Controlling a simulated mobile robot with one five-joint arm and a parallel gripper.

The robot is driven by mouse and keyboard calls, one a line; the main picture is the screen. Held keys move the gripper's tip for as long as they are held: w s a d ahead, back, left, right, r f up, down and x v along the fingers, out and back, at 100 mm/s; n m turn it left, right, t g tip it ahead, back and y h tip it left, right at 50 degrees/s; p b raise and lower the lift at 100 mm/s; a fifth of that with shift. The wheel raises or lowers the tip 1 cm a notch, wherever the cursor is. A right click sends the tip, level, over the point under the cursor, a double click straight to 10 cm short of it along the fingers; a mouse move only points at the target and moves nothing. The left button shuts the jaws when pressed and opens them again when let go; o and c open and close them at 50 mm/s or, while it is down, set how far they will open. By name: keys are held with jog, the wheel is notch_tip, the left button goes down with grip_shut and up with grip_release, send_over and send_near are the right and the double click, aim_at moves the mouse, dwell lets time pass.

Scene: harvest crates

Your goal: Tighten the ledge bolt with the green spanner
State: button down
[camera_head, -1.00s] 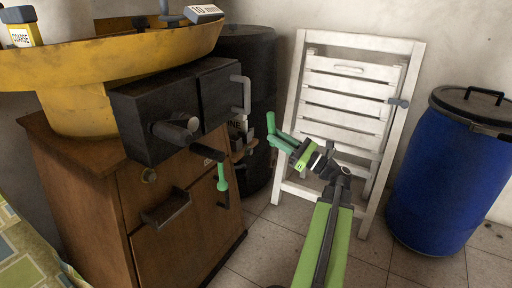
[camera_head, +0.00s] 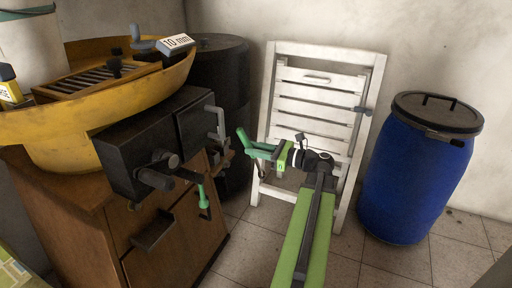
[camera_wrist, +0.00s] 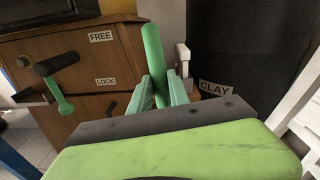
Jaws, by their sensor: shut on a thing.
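My gripper (camera_head: 268,151) is shut on a green bar, apparently the green spanner (camera_head: 243,138), in front of the white chair's left side. In the wrist view the green bar (camera_wrist: 153,55) stands up between my green fingertips (camera_wrist: 162,97); its far end shows no clear jaw. It is held in the air, apart from the cabinet. A "10 mm" label (camera_head: 176,42) sits on the yellow tub's rim, beside a grey handle-like piece (camera_head: 142,43). I cannot make out the ledge bolt for certain.
A wooden cabinet (camera_head: 75,228) carries the yellow tub (camera_head: 60,140) and a black box with knobs (camera_head: 135,150). A green-ended lever (camera_head: 203,196) hangs at its front. A black drum (camera_head: 222,75), white folding chair (camera_head: 322,50) and blue barrel (camera_head: 415,185) stand behind. Floor between is clear.

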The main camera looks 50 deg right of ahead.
aim_at(245, 142)
jog(key=shift+w+a+r+g+h+p, duration=0.25)
jog(key=shift+w+g+p, duration=0.4)
jog(key=shift+p, duration=0.9)
jog(key=shift+w+a+r+g+h+p, duration=0.15)
jog(key=shift+w+r+g+p, duration=0.4)
jog(key=shift+p, duration=0.95)
jog(key=shift+w+a+r+g+h+p, duration=0.1)
jog(key=shift+w+r+g+h+p, duration=0.1)
jog(key=shift+w+g+p, duration=1)
jog(key=shift+w+a+f+g+h+p, duration=0.3)
jog(key=shift+w+g+p, duration=0.8)
jog(key=shift+p, duration=1)
jog(key=shift+w+a+f+g+h+p, duration=0.25)
jog(key=shift+w+g+h+p, duration=0.25)
jog(key=shift+g+p, duration=1.3)
jog(key=shift+w+a+f+g+h+p, duration=0.25)
jog(key=shift+w+g+p, duration=0.7)
jog(key=shift+p, duration=1.45)
jog(key=shift+s, duration=0.1)
